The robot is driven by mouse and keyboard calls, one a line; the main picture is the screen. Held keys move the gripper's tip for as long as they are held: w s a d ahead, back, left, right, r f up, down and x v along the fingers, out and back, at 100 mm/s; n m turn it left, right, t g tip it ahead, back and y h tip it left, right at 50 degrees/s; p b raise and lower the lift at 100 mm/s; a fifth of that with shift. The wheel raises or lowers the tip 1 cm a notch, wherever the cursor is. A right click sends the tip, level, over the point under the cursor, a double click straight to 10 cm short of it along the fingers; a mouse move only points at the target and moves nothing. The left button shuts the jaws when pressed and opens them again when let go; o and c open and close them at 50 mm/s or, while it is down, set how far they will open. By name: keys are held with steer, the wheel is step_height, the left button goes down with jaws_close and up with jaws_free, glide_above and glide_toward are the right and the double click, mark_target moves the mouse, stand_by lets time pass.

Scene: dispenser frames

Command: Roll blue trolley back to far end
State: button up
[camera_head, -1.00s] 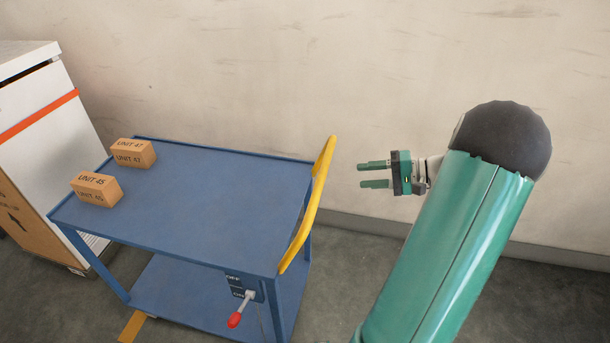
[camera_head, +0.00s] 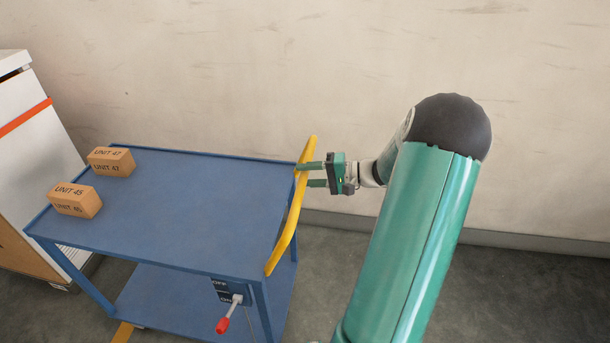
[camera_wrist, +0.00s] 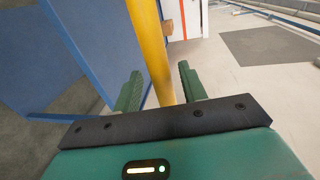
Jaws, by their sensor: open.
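The blue trolley (camera_head: 190,205) stands by the wall, with a yellow handle (camera_head: 292,215) along its right end. My gripper (camera_head: 312,175) is open at the upper part of this handle, its fingers reaching left. In the wrist view the yellow handle (camera_wrist: 152,50) runs between the two open green fingers (camera_wrist: 160,92), which are not closed on it. A lever with a red knob (camera_head: 223,325) hangs below the trolley's near right corner, beside a label reading OFF and ON; it points down and left.
Two cardboard boxes, UNIT 47 (camera_head: 111,162) and UNIT 45 (camera_head: 75,200), sit on the trolley top's left end. A white cabinet with an orange stripe (camera_head: 28,117) stands left of the trolley. Floor (camera_head: 480,290) to the right is clear.

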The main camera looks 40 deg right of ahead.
steer(key=shift+w+a+f, duration=0.1)
steer(key=shift+w+a, duration=0.2)
steer(key=shift+w, duration=0.1)
jaws_close()
steer(key=shift+s+d, duration=0.1)
steer(key=shift+s, duration=0.05)
